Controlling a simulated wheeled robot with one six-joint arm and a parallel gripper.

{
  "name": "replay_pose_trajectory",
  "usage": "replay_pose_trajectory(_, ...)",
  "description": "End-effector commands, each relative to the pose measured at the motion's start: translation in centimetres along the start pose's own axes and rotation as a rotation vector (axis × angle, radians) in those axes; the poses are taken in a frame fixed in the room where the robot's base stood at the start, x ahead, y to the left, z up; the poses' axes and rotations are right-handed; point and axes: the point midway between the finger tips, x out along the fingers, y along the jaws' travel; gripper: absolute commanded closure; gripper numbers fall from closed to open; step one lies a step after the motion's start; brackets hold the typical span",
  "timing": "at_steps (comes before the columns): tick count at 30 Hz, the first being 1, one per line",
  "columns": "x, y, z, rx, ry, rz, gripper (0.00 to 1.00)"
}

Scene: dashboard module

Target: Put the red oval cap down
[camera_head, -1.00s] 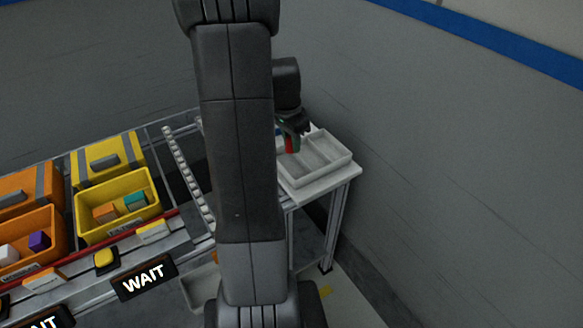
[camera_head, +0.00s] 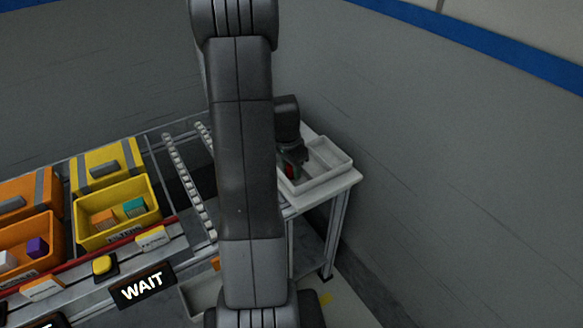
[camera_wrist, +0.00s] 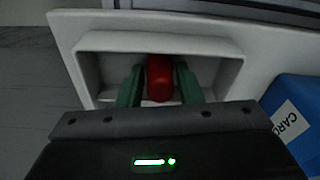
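The red oval cap (camera_wrist: 159,78) is between the two green fingers of my gripper (camera_wrist: 160,85) in the wrist view, with little or no gap at its sides. It hangs over or inside a compartment of the white tray (camera_wrist: 232,45); whether it touches the floor there is unclear. In the head view my gripper (camera_head: 292,168) points down into the left part of the white tray (camera_head: 335,176). A bit of the red cap (camera_head: 289,173) shows there, mostly hidden by my gripper and arm.
A blue box (camera_wrist: 290,115) with a white label stands beside the tray in the wrist view. The tray rests on a white side table (camera_head: 345,182) near the grey wall. Yellow (camera_head: 117,236) and orange bins stand at left. The tray's right compartment looks empty.

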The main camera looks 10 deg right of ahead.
Motion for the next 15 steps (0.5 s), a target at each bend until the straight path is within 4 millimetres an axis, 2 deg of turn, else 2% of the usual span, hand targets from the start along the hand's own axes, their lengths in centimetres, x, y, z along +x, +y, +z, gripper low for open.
replay_pose_trajectory(1,0.0,0.0,0.0,0.000,0.000,0.000,0.57)
replay_pose_trajectory(2,0.0,0.0,0.0,0.000,0.000,0.000,0.53)
replay_pose_trajectory(11,-0.2,0.0,0.0,0.000,0.000,0.000,0.53)
replay_pose_trajectory(15,-1.2,-0.1,-0.1,0.000,0.002,-0.003,0.53)
